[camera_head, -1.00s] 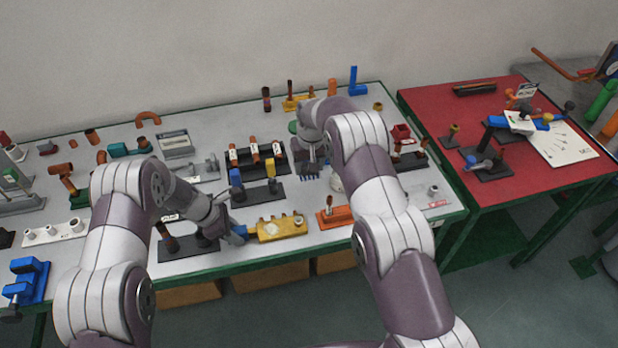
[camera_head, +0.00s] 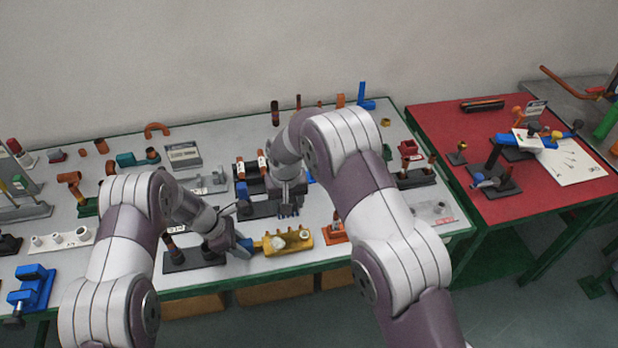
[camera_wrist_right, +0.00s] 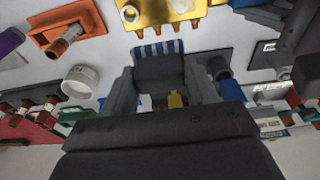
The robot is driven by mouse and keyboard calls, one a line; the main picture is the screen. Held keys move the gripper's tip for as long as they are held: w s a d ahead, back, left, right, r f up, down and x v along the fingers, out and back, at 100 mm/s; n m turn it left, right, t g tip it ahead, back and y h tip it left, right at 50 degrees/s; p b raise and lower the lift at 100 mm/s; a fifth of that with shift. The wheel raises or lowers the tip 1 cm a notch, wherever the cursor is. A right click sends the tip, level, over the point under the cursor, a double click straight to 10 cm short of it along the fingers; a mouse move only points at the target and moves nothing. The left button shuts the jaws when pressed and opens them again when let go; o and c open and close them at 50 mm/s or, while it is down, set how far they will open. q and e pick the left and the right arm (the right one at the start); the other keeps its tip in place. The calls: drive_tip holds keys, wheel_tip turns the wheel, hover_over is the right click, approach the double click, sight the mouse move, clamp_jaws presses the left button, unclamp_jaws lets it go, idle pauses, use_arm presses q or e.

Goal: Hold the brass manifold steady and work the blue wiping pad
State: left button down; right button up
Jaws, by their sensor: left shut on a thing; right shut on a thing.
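The brass manifold (camera_head: 299,239), a yellow block with a pale patch on top, lies near the front edge of the grey table. My left gripper (camera_head: 246,246) is shut on its left end, by a blue part. My right gripper (camera_head: 287,208) points down just behind the manifold and is shut on the blue wiping pad. The pad shows as a blue-and-white striped edge (camera_wrist_right: 157,48) between the fingers in the right wrist view. The manifold (camera_wrist_right: 165,12) shows beyond it there, with a visible gap between them. The pad's underside is hidden.
An orange fixture (camera_head: 333,233) stands right of the manifold, and a dark base with posts (camera_head: 190,256) stands left. A dark rack (camera_head: 248,165) is behind my right gripper. A red table (camera_head: 435,125) adjoins at right.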

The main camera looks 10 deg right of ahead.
drive_tip(key=s+a, duration=0.4)
drive_tip(key=s, duration=0.3)
drive_tip(key=shift+f, duration=4.15)
drive_tip(key=shift+w+r, duration=0.2)
drive_tip(key=shift+w, duration=0.3)
drive_tip(key=shift+c, duration=0.4)
drive_tip(key=shift+w+f, duration=0.15)
drive_tip(key=shift+w, duration=2.5)
drive_tip(key=shift+s, duration=3.05)
wheel_tip(320, 180, up, 8)
drive_tip(key=shift+s, duration=0.1)
